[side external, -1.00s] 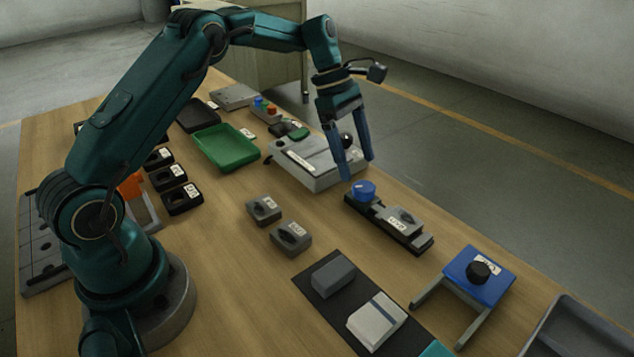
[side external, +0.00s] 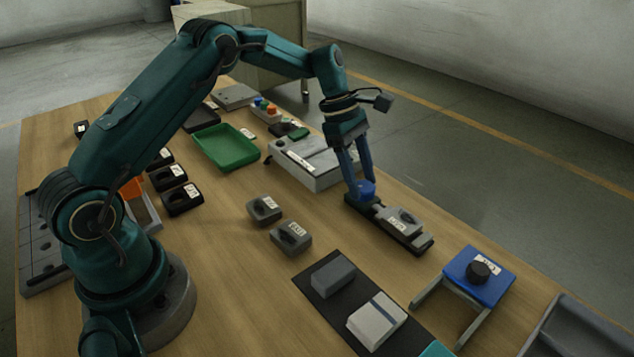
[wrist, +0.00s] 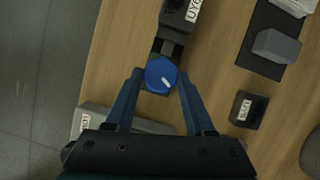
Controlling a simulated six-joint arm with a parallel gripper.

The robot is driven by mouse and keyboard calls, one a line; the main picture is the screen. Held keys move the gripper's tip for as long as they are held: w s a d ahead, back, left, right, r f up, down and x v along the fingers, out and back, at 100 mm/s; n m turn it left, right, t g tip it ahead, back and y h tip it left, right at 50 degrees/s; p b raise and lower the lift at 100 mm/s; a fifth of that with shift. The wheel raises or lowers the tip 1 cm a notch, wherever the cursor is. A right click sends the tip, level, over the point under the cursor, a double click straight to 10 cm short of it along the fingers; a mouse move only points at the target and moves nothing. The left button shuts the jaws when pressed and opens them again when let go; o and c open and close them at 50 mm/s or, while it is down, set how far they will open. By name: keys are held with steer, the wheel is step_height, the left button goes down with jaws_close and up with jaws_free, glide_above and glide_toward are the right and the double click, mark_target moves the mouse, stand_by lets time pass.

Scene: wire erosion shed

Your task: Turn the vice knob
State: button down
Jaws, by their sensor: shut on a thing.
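The vice (side external: 405,232) is a dark, low base with a grey labelled block on it, lying on the wooden table. Its blue round knob (side external: 364,189) is at the end nearest my gripper. In the wrist view the knob (wrist: 161,74) carries a white line and sits between my fingertips. My gripper (side external: 360,188) points down, with its blue fingers shut on the knob from both sides. The fingers partly hide the knob in the side view. The vice (wrist: 178,14) is cut off at the top of the wrist view.
A grey box unit (side external: 318,165) stands just behind my gripper. A blue stand with a black knob (side external: 478,271) is to the right. Two grey labelled blocks (side external: 291,238) and a black mat (side external: 325,295) lie in front. A green tray (side external: 225,147) is at the back.

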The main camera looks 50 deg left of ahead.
mark_target(361, 183)
steer(key=shift+w+m+g, duration=0.15)
steer(key=shift+m+g, duration=0.45)
steer(key=shift+m, duration=0.9)
steer(key=shift+c, duration=1.3)
jaws_free()
steer(key=shift+r, duration=0.15)
steer(key=shift+r, duration=1.85)
steer(key=s+a+r, duration=0.5)
steer(key=a+r, duration=0.2)
steer(key=a, duration=0.3)
steer(key=shift+s+a, duration=0.2)
steer(key=shift+a, duration=0.05)
